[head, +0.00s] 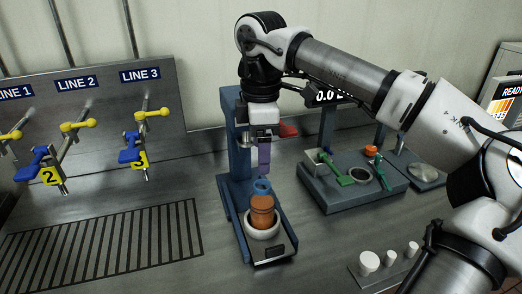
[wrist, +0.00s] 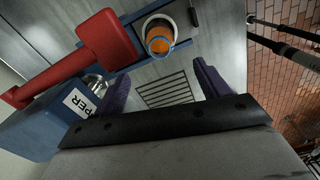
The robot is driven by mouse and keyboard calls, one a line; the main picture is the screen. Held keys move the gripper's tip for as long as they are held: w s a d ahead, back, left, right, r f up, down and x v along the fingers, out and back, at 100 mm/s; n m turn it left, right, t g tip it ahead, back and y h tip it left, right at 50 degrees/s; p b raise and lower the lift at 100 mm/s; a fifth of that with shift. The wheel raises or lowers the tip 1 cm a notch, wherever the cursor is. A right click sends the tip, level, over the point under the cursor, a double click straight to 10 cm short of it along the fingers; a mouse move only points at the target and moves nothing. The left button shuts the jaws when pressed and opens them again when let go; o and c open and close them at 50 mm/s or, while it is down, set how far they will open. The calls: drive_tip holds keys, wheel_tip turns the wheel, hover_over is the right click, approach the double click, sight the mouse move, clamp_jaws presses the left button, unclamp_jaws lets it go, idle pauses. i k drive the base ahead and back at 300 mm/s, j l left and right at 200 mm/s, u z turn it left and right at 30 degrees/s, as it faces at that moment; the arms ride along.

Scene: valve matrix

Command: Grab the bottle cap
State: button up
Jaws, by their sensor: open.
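An orange-brown bottle (head: 262,211) stands upright in a white ring holder (head: 262,231) on a blue stand in the head view. A blue cap (head: 262,187) sits on its top. My gripper (head: 264,172), with purple fingers, points down just above the cap. In the wrist view my gripper (wrist: 163,82) has its two fingers wide apart with nothing between them. The orange bottle (wrist: 159,32) shows there beyond the fingers, near the top middle. Whether a finger touches the cap cannot be told from the head view.
The blue stand (head: 232,150) rises behind the bottle, with a red lever (head: 288,130) close to the right of my gripper; the lever (wrist: 108,40) also looms in the wrist view. A grey fixture block (head: 350,190) is at right. The valve panel (head: 90,120) is at left.

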sight(368, 260)
drive_tip(key=k, duration=1)
